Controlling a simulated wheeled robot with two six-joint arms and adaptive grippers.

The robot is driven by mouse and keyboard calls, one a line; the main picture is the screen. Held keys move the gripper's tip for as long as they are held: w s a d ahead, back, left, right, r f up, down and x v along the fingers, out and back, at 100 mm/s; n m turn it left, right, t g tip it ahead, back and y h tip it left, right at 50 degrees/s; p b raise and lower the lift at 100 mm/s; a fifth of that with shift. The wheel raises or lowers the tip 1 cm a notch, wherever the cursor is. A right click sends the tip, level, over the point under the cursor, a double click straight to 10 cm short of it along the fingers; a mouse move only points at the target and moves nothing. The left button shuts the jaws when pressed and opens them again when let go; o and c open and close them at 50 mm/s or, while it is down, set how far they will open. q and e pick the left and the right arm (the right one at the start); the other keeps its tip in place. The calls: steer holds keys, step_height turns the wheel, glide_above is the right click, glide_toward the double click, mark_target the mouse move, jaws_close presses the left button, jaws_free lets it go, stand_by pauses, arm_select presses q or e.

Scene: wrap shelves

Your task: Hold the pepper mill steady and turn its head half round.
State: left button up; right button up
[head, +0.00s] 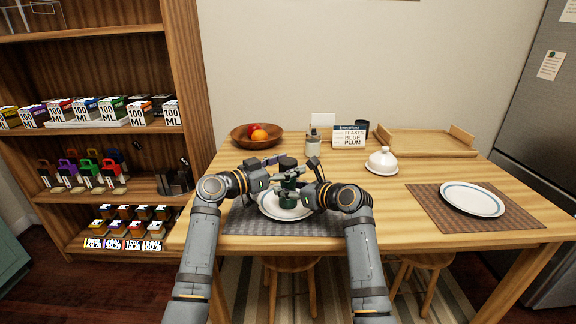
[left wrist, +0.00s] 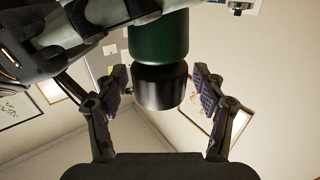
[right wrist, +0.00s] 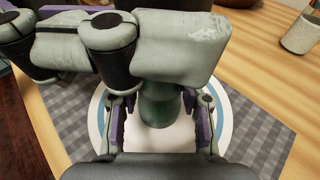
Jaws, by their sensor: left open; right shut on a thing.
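The pepper mill has a dark green body (head: 288,203) and a dark, glossy head (left wrist: 160,88). It stands upright over the white plate on the near place mat. My right gripper (right wrist: 160,102) is shut on the green body, which shows between its fingers in the right wrist view. My left gripper (left wrist: 158,80) is open, with its fingers on either side of the head and gaps showing on both sides. In the head view the two grippers and wrists crowd together and hide much of the mill.
The white plate (head: 268,209) lies on a grey mat (head: 240,222). Behind stand a fruit bowl (head: 241,141), a shaker (head: 313,147), a breakfast sign (head: 349,137) and a white domed dish (head: 381,161). A second plate (head: 472,199) and wooden tray (head: 420,146) are right. Shelves stand left.

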arm_select(q)
steer(key=c, duration=1.2)
steer(key=shift+m+g, duration=0.3)
steer(key=m+g+h, duration=0.1)
steer(key=g, duration=0.1)
steer(key=m+g+h, duration=0.1)
steer(key=m+g, duration=0.1)
steer(key=g, duration=0.1)
steer(key=shift+w+f+h, duration=0.1)
steer(key=shift+h, duration=0.3)
steer(key=shift+o, duration=0.2)
steer(key=shift+w+m+g, duration=0.15)
steer(key=shift+m+g, duration=0.85)
steer(key=shift+g, duration=0.1)
steer(key=shift+s+f+m+g+h, duration=0.1)
steer(key=shift+s+m+g+h, duration=0.2)
steer(key=shift+g, duration=0.3)
steer(key=o, duration=1.2)
steer(key=shift+w, duration=0.1)
steer(key=shift+c, duration=0.2)
